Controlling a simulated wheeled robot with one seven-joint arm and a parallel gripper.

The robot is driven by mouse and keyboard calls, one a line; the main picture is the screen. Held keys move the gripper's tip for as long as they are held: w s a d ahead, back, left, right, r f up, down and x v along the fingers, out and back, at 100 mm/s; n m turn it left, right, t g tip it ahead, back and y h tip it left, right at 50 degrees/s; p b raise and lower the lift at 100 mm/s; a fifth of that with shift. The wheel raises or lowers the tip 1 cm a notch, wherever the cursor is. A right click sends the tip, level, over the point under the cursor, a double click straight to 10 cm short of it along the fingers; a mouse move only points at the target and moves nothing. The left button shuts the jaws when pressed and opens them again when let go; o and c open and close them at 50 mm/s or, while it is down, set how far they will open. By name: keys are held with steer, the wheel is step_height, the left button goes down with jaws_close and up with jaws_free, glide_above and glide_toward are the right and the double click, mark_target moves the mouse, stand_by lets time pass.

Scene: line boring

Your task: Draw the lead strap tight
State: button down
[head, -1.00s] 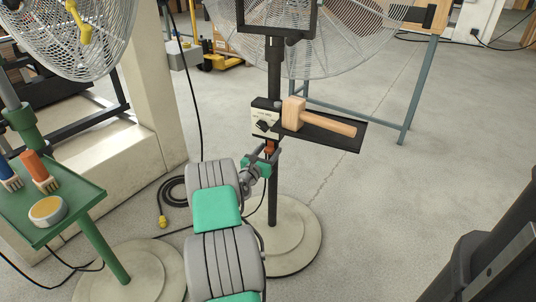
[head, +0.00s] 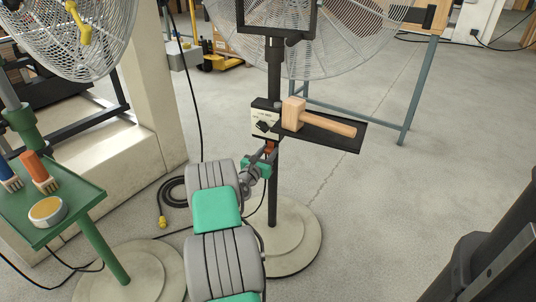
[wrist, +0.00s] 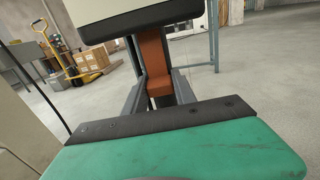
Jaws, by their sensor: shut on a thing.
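The lead strap is an orange-brown band (head: 270,147) hanging below the control box on the fan's pole. My gripper (head: 267,154) is at the strap, just under the box. In the wrist view the grey fingers of my gripper (wrist: 157,80) stand on either side of the strap's lower part, shut on it.
The control box (head: 265,122) with a dark knob is close above my gripper. A wooden mallet (head: 318,119) lies on a black shelf (head: 345,143) beside it. A green stand (head: 83,192) is at left. A black cable (head: 173,190) lies on the floor.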

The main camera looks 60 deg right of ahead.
steer(key=shift+f+b, duration=1.3)
steer(key=shift+f, duration=1.2)
steer(key=c, duration=1)
jaws_free()
steer(key=shift+r, duration=0.1)
steer(key=a+p, duration=0.1)
steer(key=a, duration=0.6)
steer(key=shift+a, duration=0.4)
